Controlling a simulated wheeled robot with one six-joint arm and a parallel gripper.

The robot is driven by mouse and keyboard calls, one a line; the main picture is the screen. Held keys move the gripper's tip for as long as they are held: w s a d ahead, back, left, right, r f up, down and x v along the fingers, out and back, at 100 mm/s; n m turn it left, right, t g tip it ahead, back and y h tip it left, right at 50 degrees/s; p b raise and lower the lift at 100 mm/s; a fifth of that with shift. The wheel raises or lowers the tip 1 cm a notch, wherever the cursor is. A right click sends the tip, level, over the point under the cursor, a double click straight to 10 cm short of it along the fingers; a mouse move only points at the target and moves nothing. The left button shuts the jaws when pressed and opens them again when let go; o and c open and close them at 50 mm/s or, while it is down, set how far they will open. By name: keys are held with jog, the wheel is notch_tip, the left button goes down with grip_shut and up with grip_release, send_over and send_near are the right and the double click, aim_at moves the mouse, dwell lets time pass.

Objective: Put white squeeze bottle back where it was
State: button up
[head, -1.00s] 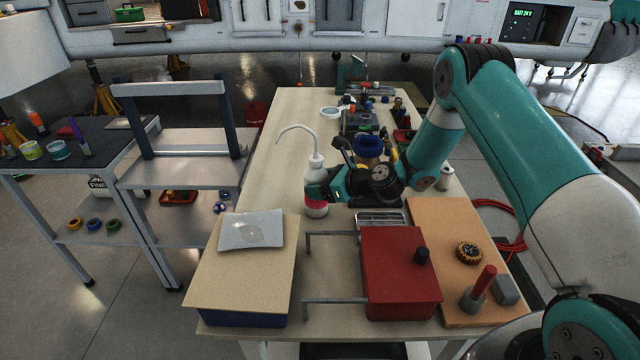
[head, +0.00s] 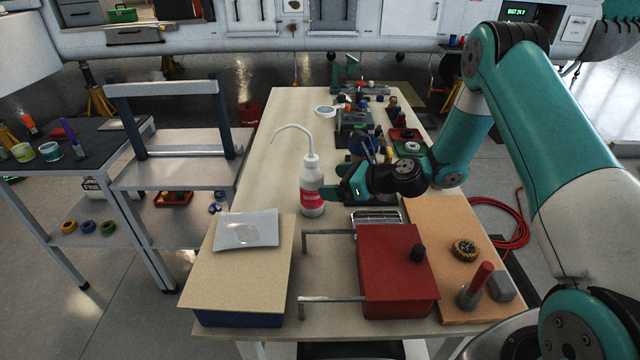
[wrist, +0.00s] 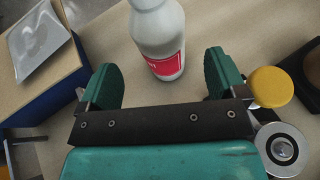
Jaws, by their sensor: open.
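The white squeeze bottle (head: 312,190) has a red label and a curved spout. It stands upright on the bench top (head: 268,170), left of the middle, behind the box with the tan lid. My gripper (head: 338,190) is just to the right of the bottle in the head view. In the wrist view the bottle (wrist: 158,40) stands ahead of and partly between the two spread teal fingers of my gripper (wrist: 163,82). Gaps show on both sides, so neither finger touches it. The bottle's top is cut off in the wrist view.
A tan-lidded blue box (head: 238,270) with a clear bag (head: 247,230) on it is at the front left. A red box (head: 395,270) with metal bars stands at the front right. A yellow cap (wrist: 270,87) is close to my right finger. The bench's left strip is clear behind the bottle.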

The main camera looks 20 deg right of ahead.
jog(key=v, duration=0.5)
jog(key=s+a+r+n+g, duration=0.6)
jog(key=s+a+r+n, duration=0.5)
jog(key=n, duration=0.5)
jog(key=s+r+n+g+h, duration=0.1)
jog(key=s+r+n, duration=0.3)
jog(key=s+n, duration=0.5)
jog(key=s+a+r+n+g+h, duration=0.1)
jog(key=s+r+n+h, duration=0.3)
jog(key=s+n, duration=0.5)
jog(key=shift+s+g, duration=0.8)
jog(key=shift+s, duration=0.4)
